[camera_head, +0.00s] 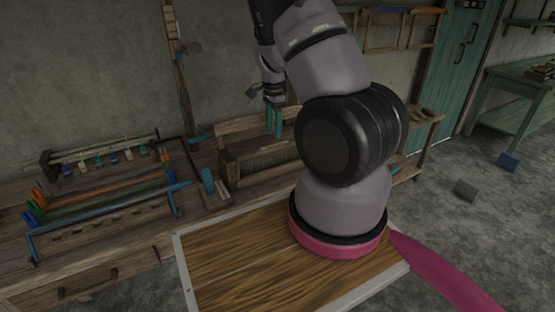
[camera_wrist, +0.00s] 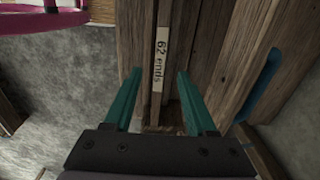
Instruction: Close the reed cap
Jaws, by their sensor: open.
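The wooden reed frame (camera_head: 235,172) stands on the bench, left of my arm's round joint. A long wooden board that looks like the reed cap (camera_head: 238,124) shows above and behind it; I cannot tell its exact angle. My gripper (camera_head: 273,134) points down over the frame, its two teal fingers apart and nothing seen between them. In the wrist view, my gripper (camera_wrist: 159,72) is open over wooden beams, and a pale label (camera_wrist: 160,58) reading "62 ends" lies between the fingertips. Whether the fingers touch the wood cannot be told. My arm hides the frame's right part.
A blue-headed tool (camera_head: 208,182) stands left of the frame. Racks with coloured rods (camera_head: 110,205) fill the bench's left side. A wooden board with a pale rim (camera_head: 182,262) lies in front.

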